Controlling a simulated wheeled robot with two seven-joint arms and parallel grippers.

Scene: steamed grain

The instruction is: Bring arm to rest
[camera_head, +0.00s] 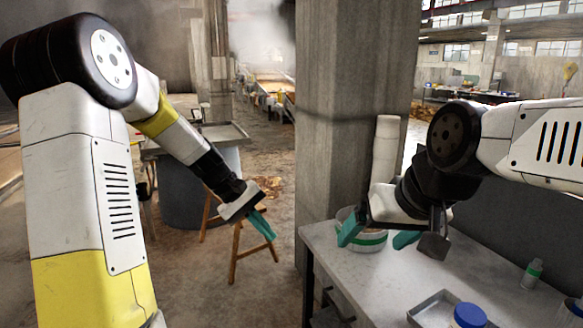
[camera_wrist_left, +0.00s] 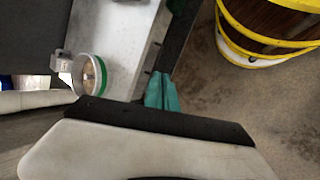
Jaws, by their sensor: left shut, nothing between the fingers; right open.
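My left gripper (camera_head: 261,225) hangs in the air left of the concrete pillar, with its teal fingers together and nothing between them. Its shut fingers also show in the left wrist view (camera_wrist_left: 162,93). My right gripper (camera_head: 378,238) is over the back left part of the table (camera_head: 408,283), with its teal fingers spread apart. It partly hides a white tub with a green band (camera_head: 369,245), which stands on the table. I cannot tell whether the right fingers touch the tub. The tub also shows in the left wrist view (camera_wrist_left: 90,74).
A concrete pillar (camera_head: 345,110) stands between my arms. A wooden stool (camera_head: 236,255) is behind my left gripper. A metal tray (camera_head: 432,312), a blue-lidded jar (camera_head: 469,316) and a small green-capped bottle (camera_head: 531,273) are on the table. A yellow-hooped barrel (camera_wrist_left: 268,30) shows in the left wrist view.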

